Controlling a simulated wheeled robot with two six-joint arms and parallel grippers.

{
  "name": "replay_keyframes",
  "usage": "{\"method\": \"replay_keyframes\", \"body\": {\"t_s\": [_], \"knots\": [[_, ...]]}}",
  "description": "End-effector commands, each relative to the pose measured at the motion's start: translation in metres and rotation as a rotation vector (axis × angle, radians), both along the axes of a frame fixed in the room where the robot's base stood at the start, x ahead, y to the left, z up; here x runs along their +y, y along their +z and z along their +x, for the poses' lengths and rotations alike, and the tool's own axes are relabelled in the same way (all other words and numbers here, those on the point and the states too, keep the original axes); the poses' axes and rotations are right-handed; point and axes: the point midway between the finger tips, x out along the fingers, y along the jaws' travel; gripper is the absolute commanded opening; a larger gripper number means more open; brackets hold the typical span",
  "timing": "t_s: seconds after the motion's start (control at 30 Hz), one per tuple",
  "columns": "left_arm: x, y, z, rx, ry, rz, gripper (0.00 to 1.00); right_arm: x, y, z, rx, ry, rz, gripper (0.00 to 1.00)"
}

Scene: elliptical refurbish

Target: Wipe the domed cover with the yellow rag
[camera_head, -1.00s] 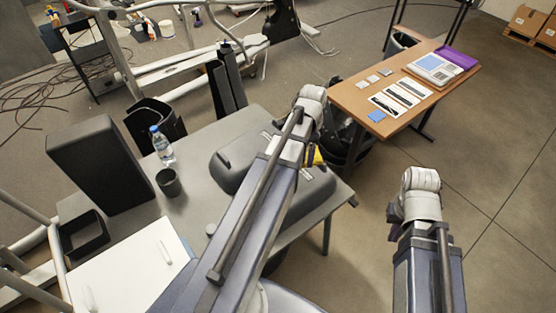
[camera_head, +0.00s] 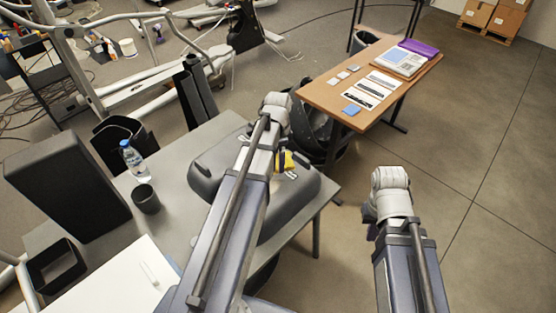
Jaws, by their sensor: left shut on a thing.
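The domed cover (camera_head: 207,166) is a dark grey rounded shell lying on the grey table, partly hidden behind my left arm. The yellow rag (camera_head: 288,160) shows as a small yellow patch over the top of the cover, just right of my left arm. My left gripper (camera_head: 283,162) is shut on the rag; its fingers are mostly hidden, and I cannot tell whether the rag touches the cover. My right gripper (camera_head: 369,213) hangs over open floor right of the table, away from the cover. Its fingers are too small and dark to read.
On the grey table (camera_head: 178,199) stand a black cup (camera_head: 146,199), a water bottle (camera_head: 134,162), a dark upright box (camera_head: 68,187) and a black open frame (camera_head: 55,268). A white panel (camera_head: 125,280) lies at the front left. A brown table (camera_head: 330,97) with papers stands behind at right.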

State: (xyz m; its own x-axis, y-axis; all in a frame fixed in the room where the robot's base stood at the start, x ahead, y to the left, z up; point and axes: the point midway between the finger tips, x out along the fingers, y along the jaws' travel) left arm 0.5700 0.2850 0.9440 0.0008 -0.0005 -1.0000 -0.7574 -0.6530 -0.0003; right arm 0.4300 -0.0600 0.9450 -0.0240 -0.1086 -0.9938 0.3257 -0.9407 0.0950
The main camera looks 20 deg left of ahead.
Motion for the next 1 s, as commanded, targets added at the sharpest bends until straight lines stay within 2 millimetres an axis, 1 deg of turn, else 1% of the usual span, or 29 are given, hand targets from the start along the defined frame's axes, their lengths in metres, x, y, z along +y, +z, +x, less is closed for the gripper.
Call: {"method": "replay_keyframes", "body": {"t_s": [0.27,0.5,0.6,0.73,1.0], "knots": [[0.000,-0.024,0.000,0.000,0.000,0.000,0.36,0.000,-0.024,0.000,0.000,0.000,0.000,0.00],[0.000,-0.048,0.000,0.000,0.001,0.000,0.36,0.000,-0.048,0.000,0.000,0.000,0.000,0.00],[0.000,-0.055,0.000,0.000,0.001,0.000,0.36,0.000,-0.055,0.000,0.000,0.000,0.000,0.00],[0.000,-0.058,0.000,0.000,0.001,0.000,0.36,0.000,-0.058,0.000,0.000,0.000,0.000,0.00],[0.000,-0.057,0.000,0.000,0.001,0.000,0.36,0.000,-0.057,0.000,0.000,0.000,0.000,0.00]]}}
